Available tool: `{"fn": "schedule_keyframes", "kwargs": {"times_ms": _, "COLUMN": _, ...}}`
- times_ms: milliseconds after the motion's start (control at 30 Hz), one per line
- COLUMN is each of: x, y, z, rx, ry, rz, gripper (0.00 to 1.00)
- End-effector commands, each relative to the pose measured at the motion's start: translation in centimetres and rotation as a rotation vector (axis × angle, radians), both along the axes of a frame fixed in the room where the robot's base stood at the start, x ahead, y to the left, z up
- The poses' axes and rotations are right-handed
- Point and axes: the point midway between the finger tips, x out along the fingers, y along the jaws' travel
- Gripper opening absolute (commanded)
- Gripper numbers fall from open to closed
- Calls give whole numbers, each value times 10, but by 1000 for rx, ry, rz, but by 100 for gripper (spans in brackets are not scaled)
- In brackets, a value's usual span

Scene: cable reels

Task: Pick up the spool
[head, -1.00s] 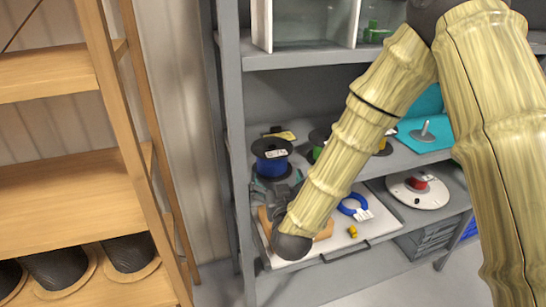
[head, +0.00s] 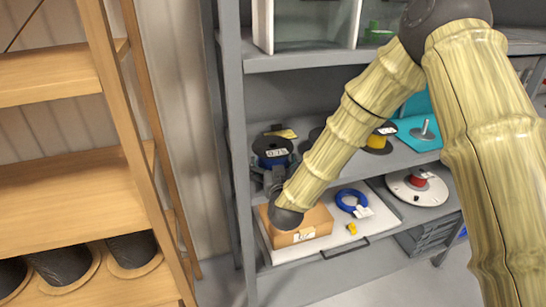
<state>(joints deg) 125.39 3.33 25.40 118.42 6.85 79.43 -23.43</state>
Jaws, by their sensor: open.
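A dark-flanged blue spool (head: 272,153) with a white label stands at the left end of the grey rack's middle shelf. My gripper (head: 273,172) is open and directly in front of the spool in the head view, overlapping its lower part. I see no spool held, and whether the fingers touch it cannot be told. My wrist and forearm partly hide the gripper. A yellow spool (head: 379,139) stands further right on the same shelf, partly behind my forearm. A red spool (head: 417,180) sits on a white disc lower right.
A cardboard box (head: 313,228), a blue cable coil (head: 351,207) and a small yellow piece (head: 351,229) lie on the white pull-out board (head: 385,219) below. A rack post (head: 239,180) stands close left of the spool. A wooden rack (head: 70,200) with dark reels is at far left.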

Motion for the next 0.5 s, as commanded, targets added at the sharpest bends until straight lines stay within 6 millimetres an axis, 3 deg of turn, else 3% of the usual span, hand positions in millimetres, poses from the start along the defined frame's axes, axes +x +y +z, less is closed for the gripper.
{"fn": "schedule_keyframes", "kwargs": {"times_ms": 100, "x": 0, "y": 0, "z": 0, "rx": 0, "ry": 0, "rz": 0, "gripper": 96}}
{"fn": "schedule_keyframes", "kwargs": {"times_ms": 433, "x": 0, "y": 0, "z": 0, "rx": 0, "ry": -1, "rz": 0, "gripper": 36}}
{"fn": "schedule_keyframes", "kwargs": {"times_ms": 500, "x": 0, "y": 0, "z": 2, "rx": 0, "ry": -3, "rz": 0, "gripper": 35}}
